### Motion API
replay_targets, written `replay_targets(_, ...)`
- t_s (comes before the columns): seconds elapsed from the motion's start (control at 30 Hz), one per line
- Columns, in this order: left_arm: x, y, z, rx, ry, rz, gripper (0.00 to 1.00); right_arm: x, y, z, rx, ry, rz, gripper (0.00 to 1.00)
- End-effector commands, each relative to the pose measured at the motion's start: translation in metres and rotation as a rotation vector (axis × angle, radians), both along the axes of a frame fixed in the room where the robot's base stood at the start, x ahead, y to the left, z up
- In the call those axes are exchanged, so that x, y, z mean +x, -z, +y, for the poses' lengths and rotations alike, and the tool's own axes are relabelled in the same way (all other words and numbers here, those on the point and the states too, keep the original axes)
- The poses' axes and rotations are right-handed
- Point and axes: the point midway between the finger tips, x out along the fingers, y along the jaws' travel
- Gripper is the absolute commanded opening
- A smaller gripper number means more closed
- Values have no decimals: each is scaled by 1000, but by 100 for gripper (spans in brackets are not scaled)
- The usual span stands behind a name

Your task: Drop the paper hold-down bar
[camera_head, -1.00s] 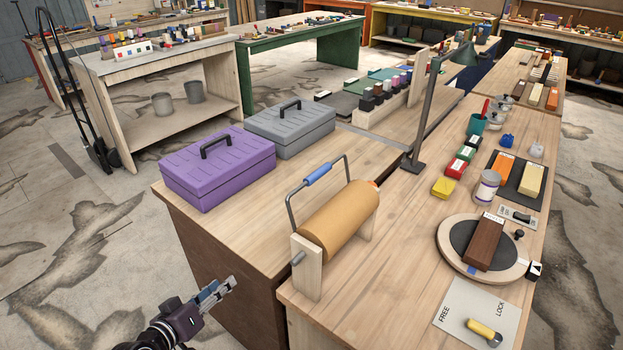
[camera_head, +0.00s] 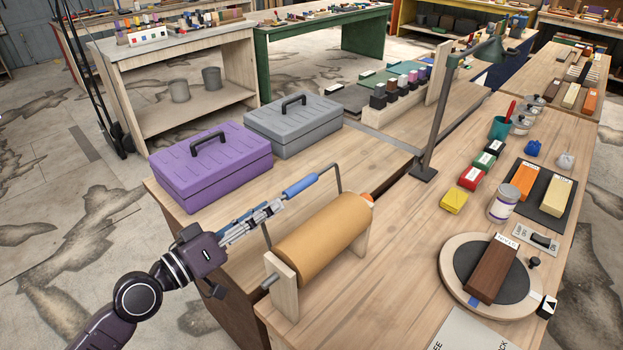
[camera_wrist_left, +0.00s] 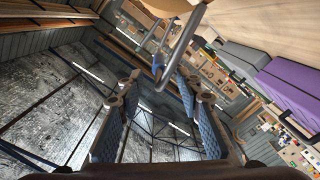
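The paper hold-down bar (camera_head: 339,180) is a thin grey bent rod with a blue grip (camera_head: 300,186). It stands raised above the brown paper roll (camera_head: 322,238), which sits between wooden end supports on the bench. My left gripper (camera_head: 268,210) is just left of the blue grip, its fingers pointing towards it. In the left wrist view the fingers (camera_wrist_left: 158,105) are spread apart with nothing between them. The bar (camera_wrist_left: 184,42) shows beyond the fingertips there, with a bit of blue grip. I cannot tell whether a fingertip touches it. My right gripper is not in view.
A purple toolbox (camera_head: 208,175) and a grey toolbox (camera_head: 293,128) stand behind the gripper. A lamp post (camera_head: 436,120) rises behind the roll. A round turntable (camera_head: 452,275) and small coloured blocks lie to the right. The bench between roll and turntable is clear.

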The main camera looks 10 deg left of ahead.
Motion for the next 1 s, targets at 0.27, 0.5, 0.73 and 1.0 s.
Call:
replay_targets(0.27, 14, -6, -9, -5, 0, -4, 33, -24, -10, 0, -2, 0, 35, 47)
replay_targets(0.5, 46, -6, -31, -4, 2, -2, 33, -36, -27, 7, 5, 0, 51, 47)
replay_targets(0.73, 63, -2, -43, -2, 2, -2, 33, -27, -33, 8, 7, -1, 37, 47)
replay_targets(1.0, 65, -1, -44, -1, 2, -1, 33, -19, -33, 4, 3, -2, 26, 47)
